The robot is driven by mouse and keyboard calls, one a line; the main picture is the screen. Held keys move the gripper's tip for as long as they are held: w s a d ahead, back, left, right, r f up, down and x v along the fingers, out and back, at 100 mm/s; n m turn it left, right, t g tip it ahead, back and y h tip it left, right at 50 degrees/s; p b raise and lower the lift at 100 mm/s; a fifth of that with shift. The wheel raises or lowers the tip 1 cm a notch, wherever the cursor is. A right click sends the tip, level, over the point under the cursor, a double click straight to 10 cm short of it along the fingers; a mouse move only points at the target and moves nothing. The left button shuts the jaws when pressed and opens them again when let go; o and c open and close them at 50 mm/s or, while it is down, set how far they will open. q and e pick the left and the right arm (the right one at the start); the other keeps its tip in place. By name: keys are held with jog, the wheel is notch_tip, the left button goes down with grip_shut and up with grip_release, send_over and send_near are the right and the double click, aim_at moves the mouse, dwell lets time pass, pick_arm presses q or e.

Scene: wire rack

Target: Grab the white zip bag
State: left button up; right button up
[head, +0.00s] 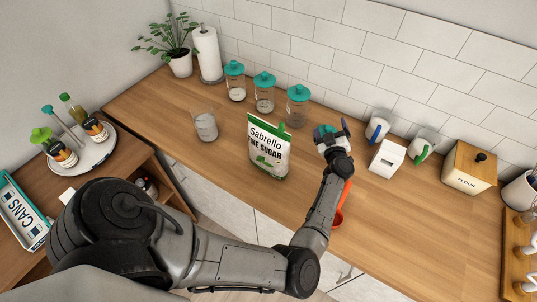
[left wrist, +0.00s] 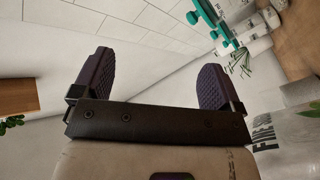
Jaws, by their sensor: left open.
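The white zip bag (head: 268,150), printed "Sabrello Fine Sugar" with a green top edge, stands upright on the wooden counter. My left gripper (head: 331,131) is to the right of the bag, apart from it, above the counter. In the left wrist view my left gripper (left wrist: 155,78) has its two fingers spread with nothing between them. The bag shows at the right edge of that view (left wrist: 285,135), outside the fingers and partly cut off. My right gripper is not in view.
Jars with teal lids (head: 264,92) stand behind the bag, and a clear glass container (head: 205,126) stands to its left. A white box (head: 386,159) and mugs (head: 424,143) are right of my gripper. A red utensil (head: 337,219) lies partly hidden by my forearm.

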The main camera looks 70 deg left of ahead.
aim_at(288, 158)
pick_arm(q)
jog(key=s+d+f+n+g, duration=0.1)
jog(key=s+f+g, duration=0.1)
jog(key=s+g, duration=0.2)
jog(key=s+d+f+n+g, duration=0.1)
jog(key=s+f+g, duration=0.1)
jog(key=s+g, duration=0.2)
jog(key=s+d+f+n+g+h, duration=0.1)
jog(key=s+f+g, duration=0.1)
jog(key=s+g, duration=0.2)
jog(key=shift+s+d+f+n+g, duration=0.1)
jog(key=shift+s+f+n+g, duration=0.1)
jog(key=shift+g, duration=0.6)
jog(key=shift+s+d+f+n+g, duration=0.1)
jog(key=shift+s+f+n+g, duration=0.1)
jog(key=shift+g, duration=0.6)
jog(key=shift+s+d+g, duration=0.3)
jog(key=shift+s+g, duration=0.2)
jog(key=shift+g, duration=0.1)
jog(key=shift+s+a+h, duration=0.15)
jog(key=shift+s+h, duration=0.1)
jog(key=shift+h, duration=0.05)
jog(key=p+x, duration=0.1)
jog(key=x, duration=0.4)
jog(key=shift+s+a+r+p, duration=0.1)
jog(key=shift+s+p, duration=0.05)
jog(key=shift+p, duration=0.15)
jog(key=shift+x, duration=0.75)
jog(key=shift+c, duration=0.3)
jog(key=c, duration=1.4)
